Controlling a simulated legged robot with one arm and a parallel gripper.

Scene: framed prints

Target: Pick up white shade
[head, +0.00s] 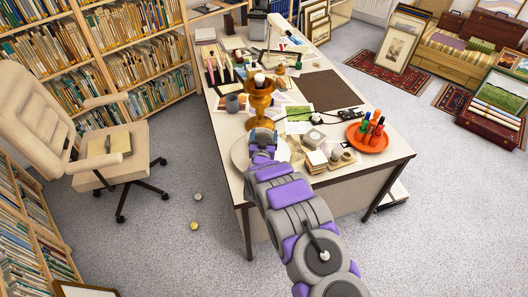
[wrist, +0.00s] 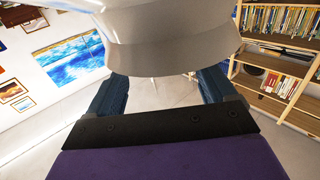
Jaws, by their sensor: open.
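A large white, stepped round form, which looks like the white shade (wrist: 170,45), fills the top middle of the wrist view. Its lower rim shows just beyond and between the fingers of my gripper (wrist: 158,88). The two dark blue fingers stand wide apart with nothing gripped between them. In the head view my gripper (head: 263,136) is over the near left corner of the desk. A pale round thing (head: 240,153) shows there behind my gripper, partly hidden by it; I cannot tell for sure that it is the same shade.
The desk (head: 384,150) is crowded. An orange-brown turned stand (head: 260,100) is close beyond my gripper. An orange tray (head: 367,142) with several coloured bottles is to the right. A cream office chair (head: 100,150) stands left. Two small balls lie on the open grey floor.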

